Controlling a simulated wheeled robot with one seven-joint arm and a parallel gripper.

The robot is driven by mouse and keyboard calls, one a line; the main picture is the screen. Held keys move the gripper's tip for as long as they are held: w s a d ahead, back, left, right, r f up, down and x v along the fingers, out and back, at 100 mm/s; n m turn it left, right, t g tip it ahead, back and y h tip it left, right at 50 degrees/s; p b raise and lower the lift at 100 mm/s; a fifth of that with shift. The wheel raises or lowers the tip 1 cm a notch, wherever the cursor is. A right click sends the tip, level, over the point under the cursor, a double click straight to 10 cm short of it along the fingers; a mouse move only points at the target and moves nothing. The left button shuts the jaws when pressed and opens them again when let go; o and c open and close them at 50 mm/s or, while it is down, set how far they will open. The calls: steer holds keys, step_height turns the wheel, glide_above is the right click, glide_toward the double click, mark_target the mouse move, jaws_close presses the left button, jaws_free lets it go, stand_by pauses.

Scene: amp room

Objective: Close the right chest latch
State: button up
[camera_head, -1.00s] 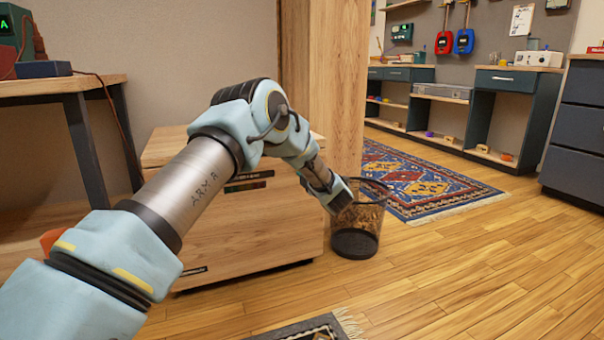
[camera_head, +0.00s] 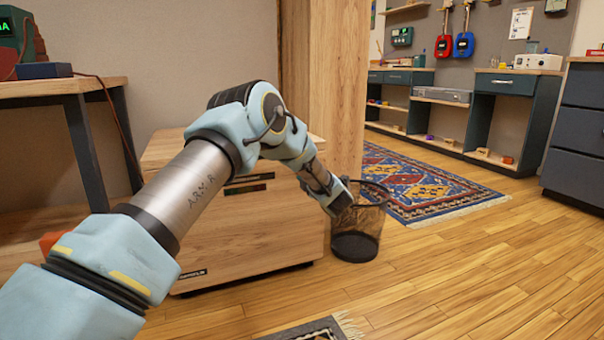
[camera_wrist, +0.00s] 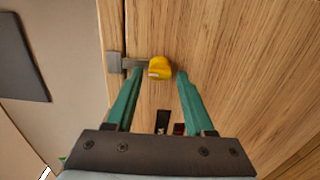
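A yellow latch knob (camera_wrist: 159,68) on a grey bracket (camera_wrist: 115,64) is fixed to a wood-grain panel in the wrist view. My gripper (camera_wrist: 160,73) has two green fingers spread apart, one on each side of the knob. I cannot tell whether either finger touches it. In the head view my gripper (camera_head: 342,200) is low at the right side of the light wooden chest (camera_head: 255,230), in front of or beside the mesh bin. The latch itself is hidden in the head view.
A wire mesh bin (camera_head: 355,240) stands on the floor right by my gripper. A tall wooden panel (camera_head: 337,80) rises behind the chest. A patterned rug (camera_head: 410,185) lies behind the bin. The wooden floor to the right is clear.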

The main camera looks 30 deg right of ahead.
steer(key=shift+o, duration=0.8)
steer(key=s+a+p, duration=0.1)
steer(key=s+p, duration=0.3)
steer(key=s, duration=0.6)
steer(key=shift+s+a, duration=0.15)
steer(key=shift+s, duration=0.25)
